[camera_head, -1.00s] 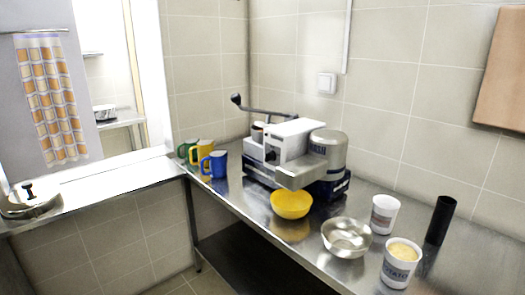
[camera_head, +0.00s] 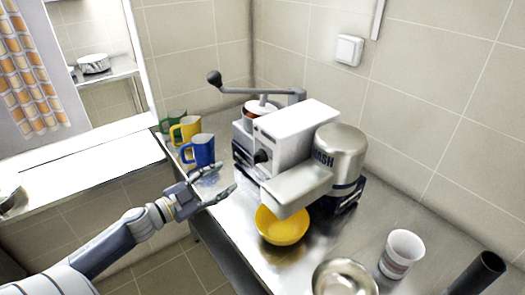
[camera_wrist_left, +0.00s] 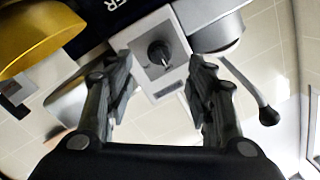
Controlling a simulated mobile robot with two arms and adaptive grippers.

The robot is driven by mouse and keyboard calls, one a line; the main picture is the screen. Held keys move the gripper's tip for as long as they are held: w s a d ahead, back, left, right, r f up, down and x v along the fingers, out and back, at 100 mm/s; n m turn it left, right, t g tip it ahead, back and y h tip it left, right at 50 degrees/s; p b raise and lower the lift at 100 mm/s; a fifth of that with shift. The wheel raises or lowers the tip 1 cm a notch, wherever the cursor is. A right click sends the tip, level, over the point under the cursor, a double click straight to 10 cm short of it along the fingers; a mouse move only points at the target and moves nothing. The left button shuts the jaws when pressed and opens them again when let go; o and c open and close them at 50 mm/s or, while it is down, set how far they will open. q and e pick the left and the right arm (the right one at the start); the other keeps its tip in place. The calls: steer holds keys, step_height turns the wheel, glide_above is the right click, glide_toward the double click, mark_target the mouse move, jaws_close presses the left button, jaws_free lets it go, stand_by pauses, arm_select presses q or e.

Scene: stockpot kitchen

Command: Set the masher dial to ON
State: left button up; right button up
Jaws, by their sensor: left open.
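The masher (camera_head: 298,135) is a white and grey machine on the steel counter, with "MASH" readable on its round drum. Its dial (camera_head: 262,156) is a small black knob on the side facing left. In the left wrist view the dial (camera_wrist_left: 160,53) sits on a pale square plate, ahead of and between my fingers; its setting is too small to read. My left gripper (camera_head: 227,178) is open and empty, left of the dial and apart from it. In the left wrist view both fingers of the gripper (camera_wrist_left: 160,76) are spread. My right gripper is out of view.
A yellow bowl (camera_head: 282,232) sits below the masher's spout. Blue (camera_head: 202,150), yellow (camera_head: 186,130) and green (camera_head: 173,125) mugs stand behind my gripper. A metal bowl (camera_head: 342,281), white cup (camera_head: 402,252) and black cylinder (camera_head: 478,274) are at lower right. A crank handle (camera_head: 235,85) extends leftward.

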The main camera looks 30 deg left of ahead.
mark_target(254, 161)
arm_select(q)
steer(key=x, duration=0.3)
steer(key=r+p+x, duration=0.1)
steer(key=x, duration=0.4)
steer(key=shift+w+d+r+p, duration=0.3)
steer(key=shift+d+r, duration=0.05)
steer(key=shift+x, duration=1)
steer(key=shift+w+d+f, duration=0.1)
steer(key=shift+w+d, duration=0.1)
steer(key=shift+w, duration=0.05)
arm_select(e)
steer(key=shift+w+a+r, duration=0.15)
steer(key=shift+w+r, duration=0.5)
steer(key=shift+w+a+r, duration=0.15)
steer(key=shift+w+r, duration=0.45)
arm_select(q)
steer(key=c, duration=1.1)
